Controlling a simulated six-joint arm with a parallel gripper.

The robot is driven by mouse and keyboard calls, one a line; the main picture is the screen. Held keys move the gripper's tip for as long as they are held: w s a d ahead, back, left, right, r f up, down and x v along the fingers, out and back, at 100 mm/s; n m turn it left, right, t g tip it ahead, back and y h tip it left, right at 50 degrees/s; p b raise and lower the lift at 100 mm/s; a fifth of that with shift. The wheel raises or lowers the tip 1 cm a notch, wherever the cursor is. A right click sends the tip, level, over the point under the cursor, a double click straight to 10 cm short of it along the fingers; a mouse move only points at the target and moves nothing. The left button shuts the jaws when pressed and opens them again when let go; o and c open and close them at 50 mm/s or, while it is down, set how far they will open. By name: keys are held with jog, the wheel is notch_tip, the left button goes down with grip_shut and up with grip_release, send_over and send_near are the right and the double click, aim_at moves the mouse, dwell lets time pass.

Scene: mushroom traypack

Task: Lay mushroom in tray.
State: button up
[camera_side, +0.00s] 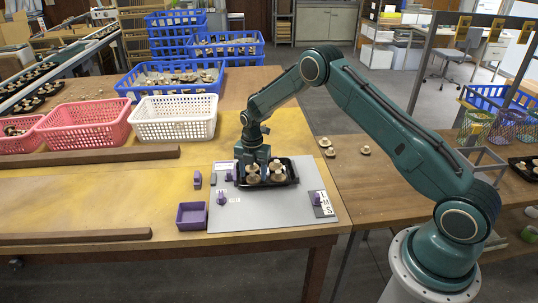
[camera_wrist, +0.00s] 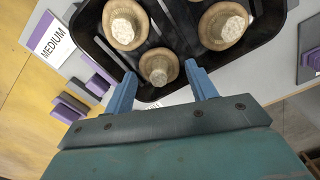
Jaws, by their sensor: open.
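The black tray (camera_side: 295,171) lies on a grey mat and holds several mushrooms, stems up. It also shows in the wrist view (camera_wrist: 79,28), with mushrooms at the top left (camera_wrist: 124,27) and top right (camera_wrist: 222,26). My gripper (camera_wrist: 161,72) is open over the tray's near edge. A smaller mushroom (camera_wrist: 158,68) stands in the tray between the fingertips, with a gap visible on each side. In the side view my gripper (camera_side: 252,172) is low at the tray's left part, its fingertips hard to make out.
Loose mushrooms (camera_side: 364,150) lie on the wooden table right of the mat. A purple box (camera_side: 192,217) and small purple blocks (camera_side: 197,180) stand left of the tray. White (camera_side: 174,120) and pink (camera_side: 82,128) baskets stand farther back. The grey mat (camera_side: 265,215) is clear in front.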

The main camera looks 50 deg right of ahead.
notch_tip(320, 180, up, 11)
dwell(0.5)
dwell(0.3)
notch_tip(320, 180, up, 13)
jog(key=m+t, duration=0.1)
jog(key=m, duration=0.4)
send_over(253, 174)
jog(key=s+a, duration=0.3)
jog(key=s, duration=0.3)
jog(key=s+a+r+m+t, duration=0.2)
jog(key=s+r+m, duration=0.3)
jog(key=s+r, duration=0.35)
jog(key=s+a+r+m+t, duration=0.1)
jog(key=s+m, duration=0.5)
jog(key=s, duration=0.6)
jog(key=s+a+m+t, duration=0.1)
jog(key=s+a+m, duration=0.2)
jog(key=s+m, duration=0.3)
jog(key=s, duration=0.5)
jog(key=shift+s+r+t, duration=0.3)
jog(key=shift+s+r, duration=0.1)
